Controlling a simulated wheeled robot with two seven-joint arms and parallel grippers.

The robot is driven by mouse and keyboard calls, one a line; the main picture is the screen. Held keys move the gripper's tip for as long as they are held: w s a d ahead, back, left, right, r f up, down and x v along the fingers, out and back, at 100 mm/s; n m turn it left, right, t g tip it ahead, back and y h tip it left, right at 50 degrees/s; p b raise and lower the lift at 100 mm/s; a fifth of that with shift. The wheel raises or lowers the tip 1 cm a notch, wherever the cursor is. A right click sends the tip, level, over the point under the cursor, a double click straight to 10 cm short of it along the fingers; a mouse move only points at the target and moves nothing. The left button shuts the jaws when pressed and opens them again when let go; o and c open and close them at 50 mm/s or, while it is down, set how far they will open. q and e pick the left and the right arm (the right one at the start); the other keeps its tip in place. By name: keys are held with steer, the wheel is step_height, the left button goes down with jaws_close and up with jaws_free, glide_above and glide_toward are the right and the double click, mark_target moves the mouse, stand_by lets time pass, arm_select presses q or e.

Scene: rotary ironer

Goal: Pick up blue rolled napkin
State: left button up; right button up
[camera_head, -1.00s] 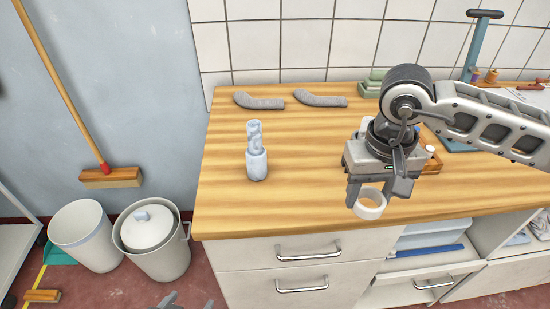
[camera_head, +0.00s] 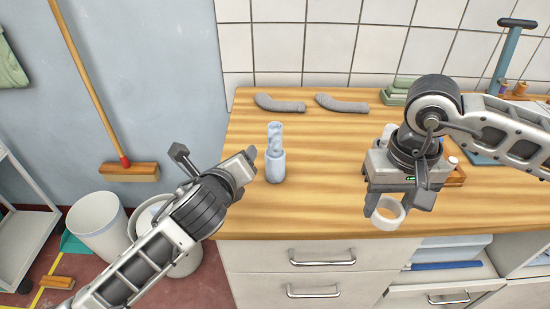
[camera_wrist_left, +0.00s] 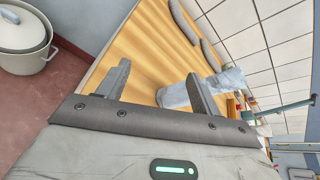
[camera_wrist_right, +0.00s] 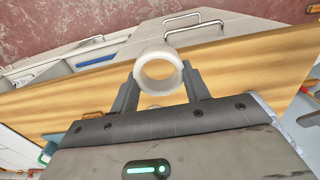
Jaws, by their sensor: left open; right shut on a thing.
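The blue rolled napkin (camera_head: 275,155) is pale blue and stands upright on the wooden counter, its lower part wider than its top. My left gripper (camera_head: 214,155) is open and empty, just left of the napkin. My right gripper (camera_head: 397,208) is shut on a white ring (camera_head: 388,221), held near the counter's front edge. The ring also shows between the fingers in the right wrist view (camera_wrist_right: 159,88).
Two grey curved pieces (camera_head: 342,104) lie at the back of the wooden counter (camera_head: 318,160). Green folded cloths (camera_head: 398,92) lie behind my right arm. White bins (camera_head: 97,232) and a broom (camera_head: 128,170) stand left of the counter. Drawers (camera_head: 322,255) are below.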

mark_target(277, 155)
arm_select(q)
steer(key=s+d+r+m+h, duration=0.15)
steer(key=s+d+m, duration=0.3)
steer(key=m, duration=0.45)
steer(key=shift+g+h, duration=0.25)
steer(key=shift+g, duration=0.05)
steer(key=x, duration=0.4)
steer(key=d+x, duration=0.1)
steer(key=x, duration=0.7)
steer(key=shift+s+d, duration=0.15)
steer(key=c, duration=1.2)
steer(key=shift+o, duration=0.2)
steer(key=shift+r, duration=0.15)
step_height(277, 155, up, 10)
steer(key=shift+f, duration=0.1)
